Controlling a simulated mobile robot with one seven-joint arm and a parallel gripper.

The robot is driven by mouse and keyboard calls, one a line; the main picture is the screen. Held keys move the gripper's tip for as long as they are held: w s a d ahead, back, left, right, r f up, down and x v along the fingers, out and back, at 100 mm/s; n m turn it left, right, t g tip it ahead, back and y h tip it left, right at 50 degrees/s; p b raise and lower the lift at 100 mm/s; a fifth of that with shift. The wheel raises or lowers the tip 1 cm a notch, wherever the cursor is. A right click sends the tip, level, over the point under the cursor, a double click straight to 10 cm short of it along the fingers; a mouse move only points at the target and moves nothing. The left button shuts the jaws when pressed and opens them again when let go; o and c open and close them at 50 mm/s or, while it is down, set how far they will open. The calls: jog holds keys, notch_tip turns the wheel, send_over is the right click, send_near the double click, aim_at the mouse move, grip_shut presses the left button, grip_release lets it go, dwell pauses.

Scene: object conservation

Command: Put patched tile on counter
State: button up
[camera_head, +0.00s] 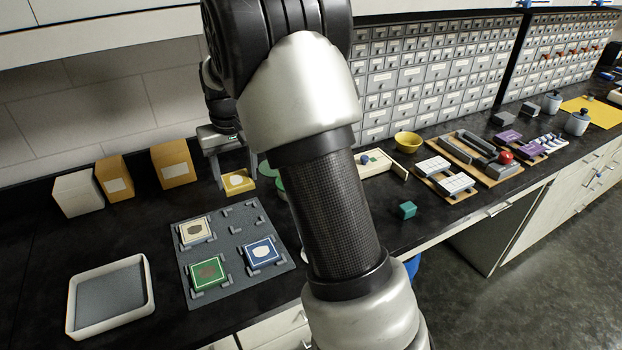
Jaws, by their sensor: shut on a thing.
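My gripper (235,172) is at the back of the black counter (350,222), behind the grey mat, with its fingers pointing down. It is shut on a yellow tile with a pale irregular patch (238,182). I cannot tell whether this tile touches the counter or hangs just above it. The grey mat (222,298) has corner brackets. It holds a cream tile (195,230), a green tile (208,273) and a blue tile (262,252), each with a central blotch. The bracketed place at its back right is empty. My arm hides part of the counter right of the gripper.
A white tray (150,295) stands front left. Several boxes, including an orange one (173,163), stand along the back wall. A teal cube (407,210), a yellow bowl (408,142) and wooden trays (468,195) lie to the right. Bare counter lies left of the mat.

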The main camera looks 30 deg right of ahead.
notch_tip(320, 180, down, 10)
jog(key=shift+b, duration=0.35)
jog(key=shift+f, duration=0.35)
jog(key=o, duration=1.2)
jog(key=shift+c, duration=0.2)
